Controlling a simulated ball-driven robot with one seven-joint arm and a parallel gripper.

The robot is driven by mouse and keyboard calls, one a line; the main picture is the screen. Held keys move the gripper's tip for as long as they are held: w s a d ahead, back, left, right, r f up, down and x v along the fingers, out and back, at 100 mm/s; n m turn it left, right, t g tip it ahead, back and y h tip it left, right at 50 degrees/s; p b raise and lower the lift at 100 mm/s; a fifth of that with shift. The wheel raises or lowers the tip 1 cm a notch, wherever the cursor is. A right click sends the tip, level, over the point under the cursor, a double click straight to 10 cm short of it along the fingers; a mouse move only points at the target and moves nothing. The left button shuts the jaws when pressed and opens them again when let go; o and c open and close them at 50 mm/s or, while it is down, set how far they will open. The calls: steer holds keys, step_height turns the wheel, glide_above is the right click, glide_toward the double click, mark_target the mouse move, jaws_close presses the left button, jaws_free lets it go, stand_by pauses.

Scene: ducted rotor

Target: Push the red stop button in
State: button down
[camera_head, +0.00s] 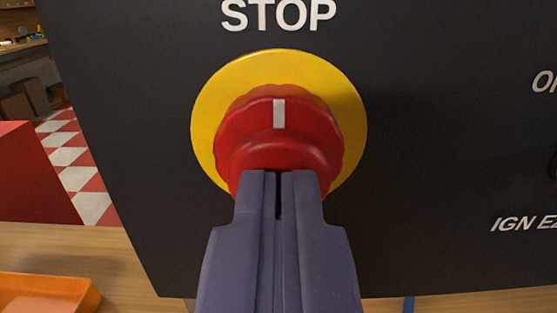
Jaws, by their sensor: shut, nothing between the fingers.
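The red stop button (280,138) is a round mushroom knob with a white mark at its top. It sits in front of a yellow disc (279,68) on a dark panel (420,150), under the white word STOP. My gripper (278,178) is shut and empty, with its fingertips over the lower part of the button. The fingers hide the button's bottom edge and part of the disc. I cannot tell whether the tips touch the button or are just in front of it.
More white lettering, including "IGN", is at the panel's right edge. A wooden surface (60,245) runs below the panel, with an orange tray (45,290) at the lower left. A red block-like thing (30,175) and a red-and-white checkered floor (75,178) show at the left.

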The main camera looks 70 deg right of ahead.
steer(key=shift+w+d, duration=0.15)
steer(key=shift+d, duration=0.15)
stand_by(0.8)
steer(key=v, duration=0.7)
steer(key=shift+b, duration=0.45)
stand_by(0.3)
